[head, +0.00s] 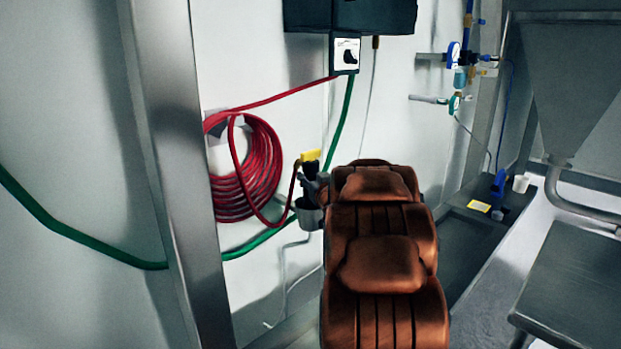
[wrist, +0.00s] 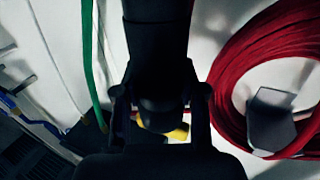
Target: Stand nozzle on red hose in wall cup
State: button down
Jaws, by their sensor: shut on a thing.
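The nozzle has a yellow part (head: 311,155) at its top in the head view, with a dark part just below it. My gripper (head: 314,187) is shut on the nozzle, close to the wall. The grey wall cup (head: 309,215) is directly below my gripper. The nozzle's lower end is hidden, so I cannot tell whether it is inside the cup. The red hose (head: 262,165) hangs coiled on the wall to the left, and a loop runs to the nozzle. In the wrist view, a bit of the yellow part (wrist: 178,132) shows between my dark gripper fingers (wrist: 160,108).
A green hose (head: 345,118) runs down the wall behind the cup. A switch box (head: 346,54) is above. A metal post (head: 178,160) stands left of the coil. Blue-handled valves (head: 454,55) and a metal hopper (head: 580,95) are at the right.

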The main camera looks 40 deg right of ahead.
jog(key=c, duration=0.6)
grip_release()
jog(key=shift+s, duration=0.1)
jog(key=v, duration=1.2)
